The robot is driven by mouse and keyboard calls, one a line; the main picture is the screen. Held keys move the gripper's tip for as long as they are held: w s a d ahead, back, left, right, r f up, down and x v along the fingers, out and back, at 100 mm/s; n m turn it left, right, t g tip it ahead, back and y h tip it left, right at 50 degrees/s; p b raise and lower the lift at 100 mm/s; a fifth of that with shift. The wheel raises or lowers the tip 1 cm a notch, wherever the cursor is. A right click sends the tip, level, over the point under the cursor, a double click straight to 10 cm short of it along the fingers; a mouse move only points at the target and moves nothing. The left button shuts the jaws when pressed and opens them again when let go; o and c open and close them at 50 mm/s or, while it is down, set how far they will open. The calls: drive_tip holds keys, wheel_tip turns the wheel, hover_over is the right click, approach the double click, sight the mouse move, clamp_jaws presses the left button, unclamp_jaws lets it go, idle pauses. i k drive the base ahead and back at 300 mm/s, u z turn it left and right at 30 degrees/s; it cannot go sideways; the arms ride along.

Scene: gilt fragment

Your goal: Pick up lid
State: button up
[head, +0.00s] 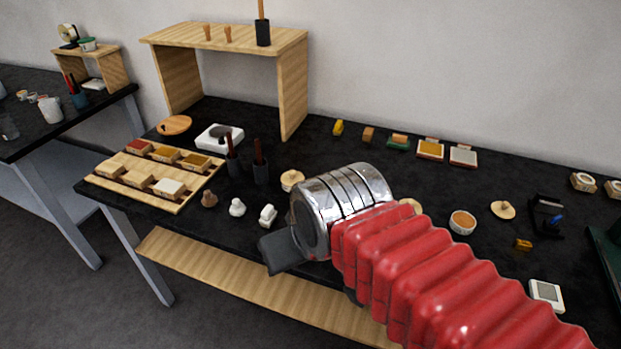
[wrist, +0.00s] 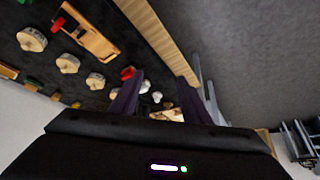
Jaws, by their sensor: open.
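A pale wooden disc with a small knob, which looks like the lid (head: 503,209), lies flat on the black table at the right in the head view. A small round bowl with orange contents (head: 462,222) stands to its left. A tan lidded pot (head: 292,180) stands behind my wrist, and another tan round thing (head: 411,205) is partly hidden by my arm. My gripper (head: 280,250) is over the table's front edge, well left of the knobbed disc.
Small white pieces (head: 268,215) and a brown one (head: 209,199) stand left of my gripper. A wooden tray (head: 125,196) holds several coloured blocks. A wooden shelf (head: 294,90) stands at the back. A white device (head: 546,294) lies front right. Bare table separates the items at right.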

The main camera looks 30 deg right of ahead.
sight(502, 210)
drive_tip(key=z, duration=1.95)
